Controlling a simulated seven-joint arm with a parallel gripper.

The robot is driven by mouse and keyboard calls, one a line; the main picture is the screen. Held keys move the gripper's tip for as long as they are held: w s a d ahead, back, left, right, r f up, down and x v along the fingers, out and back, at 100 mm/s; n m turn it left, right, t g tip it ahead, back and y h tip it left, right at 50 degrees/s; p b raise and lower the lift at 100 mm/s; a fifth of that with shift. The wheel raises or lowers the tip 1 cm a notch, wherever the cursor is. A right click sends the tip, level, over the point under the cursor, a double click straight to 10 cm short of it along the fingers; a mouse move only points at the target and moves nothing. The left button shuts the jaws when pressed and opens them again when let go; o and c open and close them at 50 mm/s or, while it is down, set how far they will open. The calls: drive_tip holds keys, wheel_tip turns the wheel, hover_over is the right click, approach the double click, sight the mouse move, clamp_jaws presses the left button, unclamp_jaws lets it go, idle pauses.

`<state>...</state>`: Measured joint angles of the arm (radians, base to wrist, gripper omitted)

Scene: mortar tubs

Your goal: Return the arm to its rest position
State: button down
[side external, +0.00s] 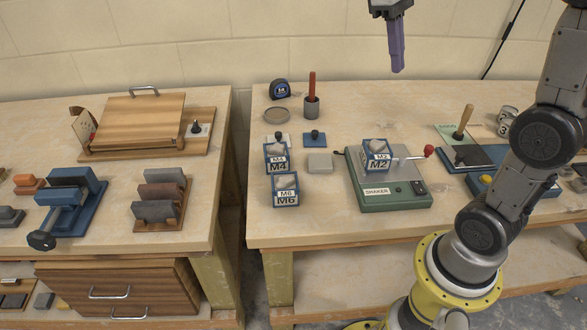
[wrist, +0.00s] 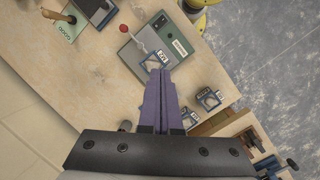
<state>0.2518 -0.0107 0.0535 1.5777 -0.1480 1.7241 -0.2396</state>
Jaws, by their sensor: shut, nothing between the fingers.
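My gripper (side external: 397,68) hangs high above the back of the right-hand table in the side external view, its purple fingers pointing down. It is shut, with nothing held. In the wrist view the gripper fingers (wrist: 163,78) lie together, over the table near the shaker. My arm rises from its yellow base at the right of the side external view, and its upper part is out of frame.
A green shaker (side external: 388,190) carries a tub marked M2 (side external: 376,155). A gap separates the left table (side external: 110,205).

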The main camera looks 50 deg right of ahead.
drive_tip(key=s+a+n+t, duration=0.1)
drive_tip(key=s+a+t, duration=0.2)
drive_tip(key=s+a, duration=0.3)
drive_tip(key=s+a+f+t, duration=0.2)
drive_tip(key=f, duration=0.3)
drive_tip(key=s+a+f+t+y, duration=0.1)
drive_tip(key=s+a+f+t, duration=0.1)
drive_tip(key=f+t, duration=0.1)
drive_tip(key=shift+f+m, duration=0.4)
drive_tip(key=shift+f, duration=0.45)
